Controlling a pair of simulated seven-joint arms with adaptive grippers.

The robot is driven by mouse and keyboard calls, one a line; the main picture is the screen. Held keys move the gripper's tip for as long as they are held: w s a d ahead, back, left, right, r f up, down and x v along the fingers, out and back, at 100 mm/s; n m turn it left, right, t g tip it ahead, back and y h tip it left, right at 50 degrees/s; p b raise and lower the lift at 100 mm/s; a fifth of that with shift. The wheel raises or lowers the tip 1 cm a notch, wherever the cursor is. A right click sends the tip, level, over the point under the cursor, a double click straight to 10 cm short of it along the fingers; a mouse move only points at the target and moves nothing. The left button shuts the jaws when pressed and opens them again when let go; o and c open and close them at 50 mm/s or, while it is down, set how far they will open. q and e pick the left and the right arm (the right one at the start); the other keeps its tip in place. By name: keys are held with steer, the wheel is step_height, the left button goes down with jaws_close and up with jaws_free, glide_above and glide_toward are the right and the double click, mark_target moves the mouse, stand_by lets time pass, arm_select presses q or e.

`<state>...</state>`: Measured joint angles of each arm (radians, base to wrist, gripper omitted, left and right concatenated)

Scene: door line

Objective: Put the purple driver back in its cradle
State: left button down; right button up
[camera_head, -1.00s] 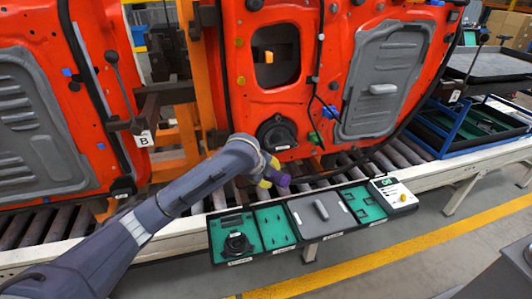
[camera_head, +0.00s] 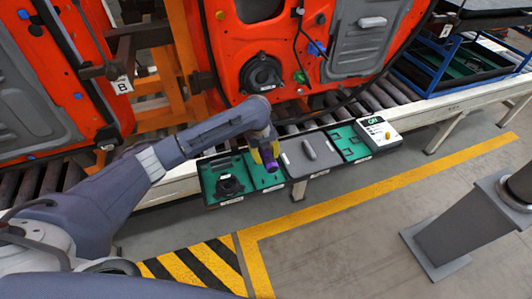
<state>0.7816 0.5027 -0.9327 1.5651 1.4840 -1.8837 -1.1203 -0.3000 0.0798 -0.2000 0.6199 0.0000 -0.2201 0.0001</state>
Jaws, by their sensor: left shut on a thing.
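My left gripper (camera_head: 267,151), with yellow fingers, is shut on the purple driver (camera_head: 270,160). It holds the driver over the second compartment from the left of the tray row (camera_head: 289,181). The gripper hides part of the driver, and I cannot tell whether it touches the tray. A black round holder (camera_head: 228,184) stands in the left green compartment, to the left of the driver. I cannot tell which fitting is the driver's cradle. My right gripper is not in view.
A grey compartment (camera_head: 295,160) with a grey long piece lies right of the driver, then another green compartment (camera_head: 350,143). Orange door panels (camera_head: 300,75) hang behind, above the roller line.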

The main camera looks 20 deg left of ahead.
mark_target(265, 173)
arm_select(q)
steer(key=shift+f, duration=4.75)
steer(key=c, duration=0.8)
jaws_free()
steer(key=shift+c, duration=0.2)
steer(key=shift+s+f, duration=0.1)
steer(key=shift+s, duration=0.05)
